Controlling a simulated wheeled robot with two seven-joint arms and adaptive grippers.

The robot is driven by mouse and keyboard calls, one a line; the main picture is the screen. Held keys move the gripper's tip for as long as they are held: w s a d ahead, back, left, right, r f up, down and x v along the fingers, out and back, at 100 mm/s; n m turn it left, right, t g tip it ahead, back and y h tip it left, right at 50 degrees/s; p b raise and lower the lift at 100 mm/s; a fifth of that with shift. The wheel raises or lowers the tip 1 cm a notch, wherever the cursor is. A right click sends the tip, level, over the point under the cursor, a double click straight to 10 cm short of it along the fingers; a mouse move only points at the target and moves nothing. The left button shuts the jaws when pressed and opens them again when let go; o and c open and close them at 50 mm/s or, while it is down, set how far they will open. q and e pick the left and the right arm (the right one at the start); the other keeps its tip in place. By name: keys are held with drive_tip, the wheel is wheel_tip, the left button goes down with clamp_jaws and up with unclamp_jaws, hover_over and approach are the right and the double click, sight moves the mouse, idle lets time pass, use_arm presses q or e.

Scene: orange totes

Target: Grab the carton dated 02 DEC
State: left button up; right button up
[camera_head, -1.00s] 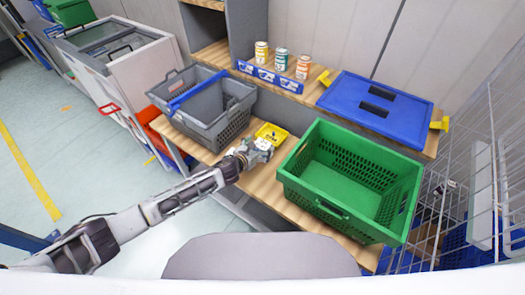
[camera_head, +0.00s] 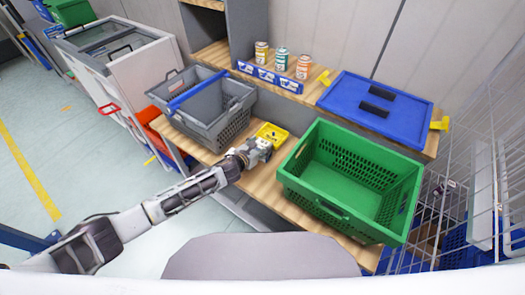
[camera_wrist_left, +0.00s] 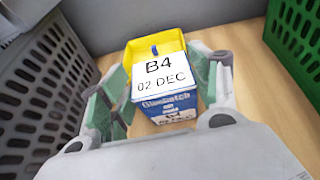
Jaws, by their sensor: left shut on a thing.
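The carton dated 02 DEC (camera_wrist_left: 165,84) shows in the left wrist view. Its white top reads "B4 02 DEC" and its front is blue with white lettering. My left gripper (camera_wrist_left: 167,92) has its green-padded fingers on both sides of it and is shut on it. In the head view my left gripper (camera_head: 264,147) is at the near edge of a small yellow tray (camera_head: 271,131), and the carton is hidden there or too small to make out. The yellow tray (camera_wrist_left: 150,45) is right behind the carton in the wrist view. I cannot tell whether the carton's base touches the bench.
A grey basket (camera_head: 203,123) stands left of the gripper and a green crate (camera_head: 375,228) stands close on the right, both on the wooden bench (camera_head: 262,190). A blue lid (camera_head: 400,92) and several cans (camera_head: 281,60) sit on the shelf behind.

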use_arm(q)
drive_tip(key=c, duration=0.7)
drive_tip(key=shift+r, duration=0.15)
drive_tip(key=shift+r+p, duration=0.6)
drive_tip(key=shift+r, duration=4.3)
